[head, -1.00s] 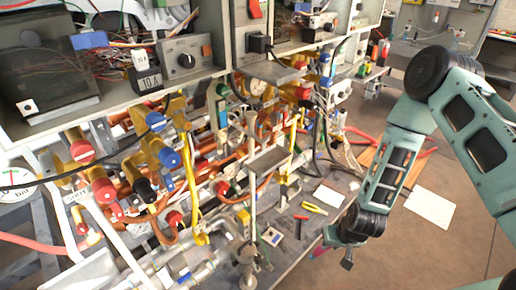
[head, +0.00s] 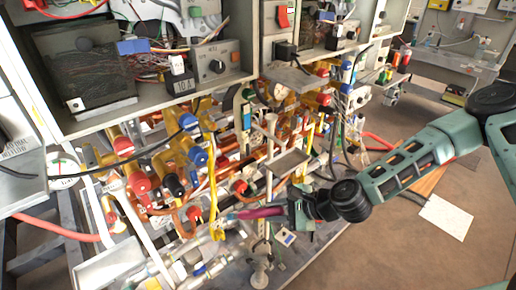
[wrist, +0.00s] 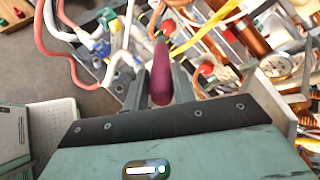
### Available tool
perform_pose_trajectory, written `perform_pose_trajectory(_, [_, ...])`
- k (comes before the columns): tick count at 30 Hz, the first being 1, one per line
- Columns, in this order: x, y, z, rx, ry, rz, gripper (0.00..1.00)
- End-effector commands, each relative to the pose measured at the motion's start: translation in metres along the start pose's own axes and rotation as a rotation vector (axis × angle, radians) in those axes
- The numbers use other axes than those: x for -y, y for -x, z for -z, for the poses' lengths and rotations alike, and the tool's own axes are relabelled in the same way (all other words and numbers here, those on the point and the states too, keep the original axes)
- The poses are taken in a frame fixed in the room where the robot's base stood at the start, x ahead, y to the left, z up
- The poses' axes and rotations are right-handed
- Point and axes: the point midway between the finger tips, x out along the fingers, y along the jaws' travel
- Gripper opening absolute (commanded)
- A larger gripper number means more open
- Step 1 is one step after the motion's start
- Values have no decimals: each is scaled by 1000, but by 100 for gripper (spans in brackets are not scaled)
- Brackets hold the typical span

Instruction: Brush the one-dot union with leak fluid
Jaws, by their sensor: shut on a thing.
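My gripper (head: 290,213) is shut on a magenta-handled tool (head: 258,212), probably the brush. In the head view the tool points left, in front of the pipework. In the wrist view the purple handle (wrist: 161,72) stands between my two fingers (wrist: 160,90) and points away toward the pipes. Its far tip is too small to make out. Several pipes and fittings with red, blue and black caps or handles fill the left and middle of the head view. I cannot make out dot marks, so I cannot tell which union has one dot. No leak-fluid container is clearly identifiable.
A yellow hose (head: 213,185) hangs close left of the tool's tip. A grey shelf plate (head: 287,163) sits just above my gripper. Open heater boxes with wires (head: 85,65) overhang the pipes. A white sheet (head: 446,217) lies on clear floor at right.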

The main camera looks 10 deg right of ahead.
Motion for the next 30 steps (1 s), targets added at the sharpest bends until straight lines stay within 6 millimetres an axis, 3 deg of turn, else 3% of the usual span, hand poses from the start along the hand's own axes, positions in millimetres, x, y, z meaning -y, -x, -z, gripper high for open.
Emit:
perform_pose_trajectory(8, [36,16,-64,119,-201,331,3])
perform_pose_trajectory(16, [88,55,-135,232,-299,641,3])
perform_pose_trajectory(22, [106,72,-152,261,-313,711,3])
perform_pose_trajectory(30, [120,60,-156,263,-312,717,3])
